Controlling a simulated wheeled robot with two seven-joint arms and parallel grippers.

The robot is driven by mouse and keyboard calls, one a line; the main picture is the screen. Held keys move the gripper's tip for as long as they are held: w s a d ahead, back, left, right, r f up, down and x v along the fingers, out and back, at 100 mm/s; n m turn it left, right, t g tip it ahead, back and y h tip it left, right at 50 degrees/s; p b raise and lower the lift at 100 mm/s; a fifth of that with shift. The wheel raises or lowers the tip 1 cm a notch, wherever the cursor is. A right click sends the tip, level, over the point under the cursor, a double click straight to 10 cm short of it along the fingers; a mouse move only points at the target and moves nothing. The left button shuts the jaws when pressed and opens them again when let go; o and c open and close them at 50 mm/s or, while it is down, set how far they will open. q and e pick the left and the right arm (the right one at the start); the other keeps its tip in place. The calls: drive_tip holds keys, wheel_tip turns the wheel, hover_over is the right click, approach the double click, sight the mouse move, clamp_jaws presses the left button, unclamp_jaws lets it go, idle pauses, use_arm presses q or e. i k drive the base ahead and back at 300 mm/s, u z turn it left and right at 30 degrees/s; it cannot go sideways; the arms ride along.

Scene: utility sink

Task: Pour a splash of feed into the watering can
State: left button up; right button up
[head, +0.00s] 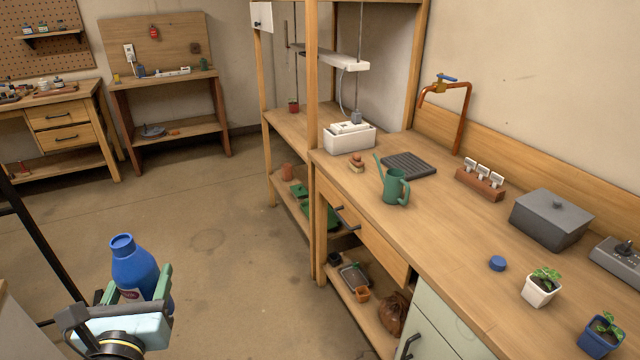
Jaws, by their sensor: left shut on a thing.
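The green watering can (396,188) stands upright on the wooden counter, its spout pointing up and to the left. My left gripper (140,296) is at the lower left, away from the counter, shut around a blue bottle (133,262) with a small label. The bottle tilts slightly to the left; its top looks blue, and I cannot tell clearly whether it is open. A loose blue cap (497,263) lies on the counter. My right gripper is not in view.
A dark ribbed mat (409,165) lies behind the can, and a white box (349,138) stands to its left. Orange tap (462,115), grey lidded box (550,218) and potted seedlings (541,287) line the counter. Floor lies between bottle and counter.

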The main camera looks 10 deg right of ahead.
sight(394, 183)
drive_tip(key=u, duration=0.3)
drive_tip(key=i, duration=1.6)
drive_tip(key=z, duration=1.5)
drive_tip(key=i, duration=0.7)
drive_tip(key=z, duration=0.7)
